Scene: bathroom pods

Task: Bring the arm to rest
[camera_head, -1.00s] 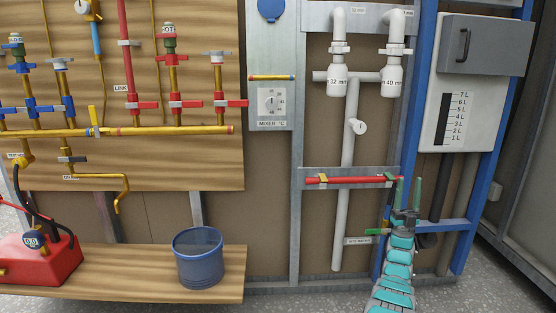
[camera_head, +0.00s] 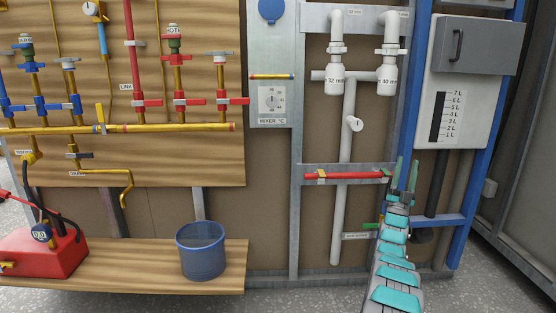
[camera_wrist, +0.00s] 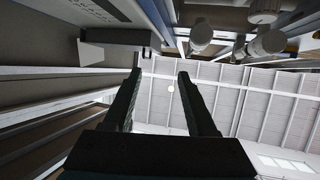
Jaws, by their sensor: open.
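My gripper (camera_head: 406,174) is at the lower right of the head view, at the end of my teal and grey arm. Its two dark green fingers point up and stand apart, with nothing between them. It appears in front of the blue frame, just right of the red pipe (camera_head: 343,176); whether it touches anything there I cannot tell. In the wrist view the open fingers (camera_wrist: 158,75) point towards the ceiling, and the space between them is empty.
White waste pipes (camera_head: 348,120) run down left of my gripper. A grey box (camera_head: 480,45) and a litre-scaled white tank (camera_head: 463,115) are above right. A blue bucket (camera_head: 202,252) and red pump (camera_head: 42,252) are on the wooden shelf (camera_head: 120,275). Grey floor (camera_head: 325,300) shows below.

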